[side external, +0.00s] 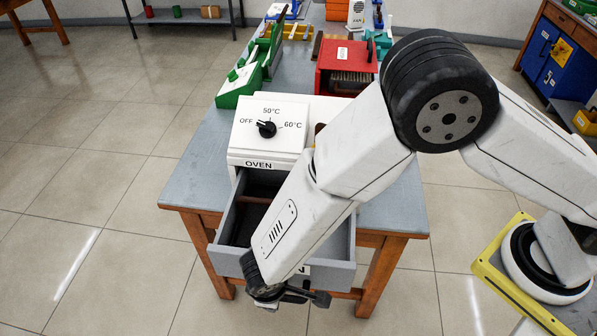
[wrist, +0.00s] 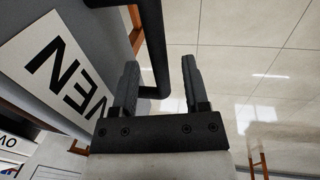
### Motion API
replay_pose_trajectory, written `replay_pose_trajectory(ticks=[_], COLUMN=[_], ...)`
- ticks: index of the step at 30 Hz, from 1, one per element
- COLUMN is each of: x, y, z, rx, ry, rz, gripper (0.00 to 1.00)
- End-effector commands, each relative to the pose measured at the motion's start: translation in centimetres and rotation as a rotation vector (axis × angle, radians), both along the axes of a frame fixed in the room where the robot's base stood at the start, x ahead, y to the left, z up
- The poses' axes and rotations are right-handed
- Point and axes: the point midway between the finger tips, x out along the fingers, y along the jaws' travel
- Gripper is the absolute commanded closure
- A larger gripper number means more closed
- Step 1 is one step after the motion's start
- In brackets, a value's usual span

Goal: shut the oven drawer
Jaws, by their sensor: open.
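The oven (side external: 267,135) is a white box with a black dial on the table. Its grey drawer (side external: 228,261) is pulled out toward the front below it. My arm covers much of the drawer. My gripper (side external: 288,295) is open at the drawer's front, low by the front face. In the wrist view, the drawer front (wrist: 92,40) with a white label reading "VEN" lies to the left of my gripper (wrist: 160,80). A black bar handle (wrist: 153,45) shows between the two fingers, nearer the left finger, with a gap to the right finger. Contact cannot be told.
The grey table (side external: 195,180) has wooden legs. A green unit (side external: 240,85) and a red box (side external: 342,65) stand behind the oven. My base is on a yellow-edged stand at the right. The tiled floor (side external: 100,190) left of the table is clear.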

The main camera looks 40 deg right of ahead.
Motion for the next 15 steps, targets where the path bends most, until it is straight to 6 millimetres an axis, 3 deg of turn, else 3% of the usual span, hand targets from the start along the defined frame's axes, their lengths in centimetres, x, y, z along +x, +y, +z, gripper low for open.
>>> replay_pose_trajectory(ticks=[5, 10, 15], x=[0.01, 0.00, -0.01], y=[0.01, 0.00, 0.01], z=[0.01, 0.02, 0.02], rx=[0.000, 0.000, 0.000], ry=[0.000, 0.000, 0.000], rz=[0.000, 0.000, 0.000], gripper=[0.45, 0.99, 1.00])
